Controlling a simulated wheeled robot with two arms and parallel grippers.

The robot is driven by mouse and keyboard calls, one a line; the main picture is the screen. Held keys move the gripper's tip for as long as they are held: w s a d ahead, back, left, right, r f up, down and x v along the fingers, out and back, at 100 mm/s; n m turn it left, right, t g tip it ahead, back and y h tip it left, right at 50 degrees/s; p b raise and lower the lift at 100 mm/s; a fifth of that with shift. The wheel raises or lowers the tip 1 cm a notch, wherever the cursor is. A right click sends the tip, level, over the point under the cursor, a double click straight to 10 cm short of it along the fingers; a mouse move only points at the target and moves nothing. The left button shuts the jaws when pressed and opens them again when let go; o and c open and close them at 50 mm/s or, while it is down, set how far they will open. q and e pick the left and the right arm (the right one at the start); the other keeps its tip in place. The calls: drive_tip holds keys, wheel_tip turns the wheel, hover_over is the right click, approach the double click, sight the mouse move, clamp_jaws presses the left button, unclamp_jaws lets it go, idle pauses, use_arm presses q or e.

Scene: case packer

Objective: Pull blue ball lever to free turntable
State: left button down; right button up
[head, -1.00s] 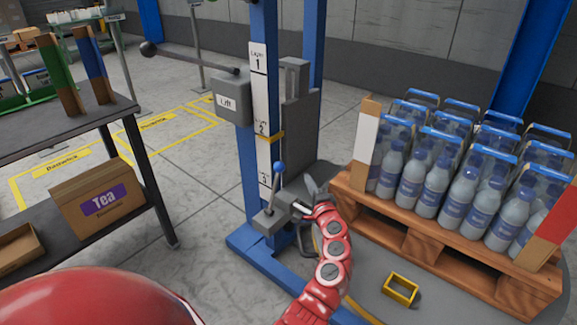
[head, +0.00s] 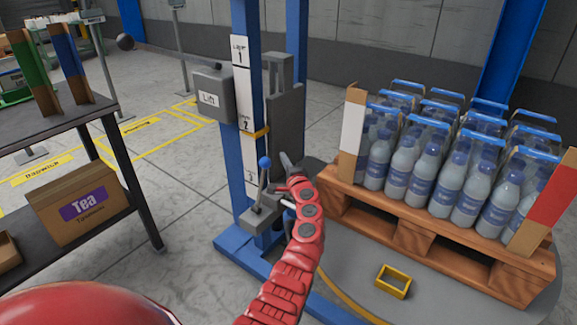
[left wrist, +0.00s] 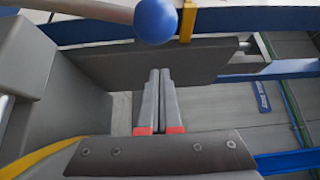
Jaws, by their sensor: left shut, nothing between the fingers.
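The blue ball (head: 264,162) tops a thin upright lever on a grey bracket (head: 262,213) at the foot of the blue lift column. In the left wrist view the ball (left wrist: 156,20) and its rod lie just beyond my fingertips. My left gripper (head: 285,160) is shut and empty, just right of the ball at about its height. Its closed fingers (left wrist: 160,75) point toward the ball without visibly holding it. The round grey turntable (head: 345,279) lies on the floor, partly hidden under a wooden pallet. My right gripper is not in view.
The pallet (head: 365,217) carries several bottle packs (head: 420,170) between corner boards. A yellow frame (head: 393,281) lies on the turntable. A grey Lift box (head: 213,95) hangs on the column (head: 243,60). A dark shelf with a Tea box (head: 80,206) stands left.

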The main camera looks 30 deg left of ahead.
use_arm(q)
drive_tip(key=s, duration=0.1)
drive_tip(key=s+a, duration=0.1)
drive_tip(key=s, duration=0.1)
drive_tip(key=shift+a+p, duration=0.1)
drive_tip(key=shift+p, duration=0.2)
drive_tip(key=shift+s, duration=0.15)
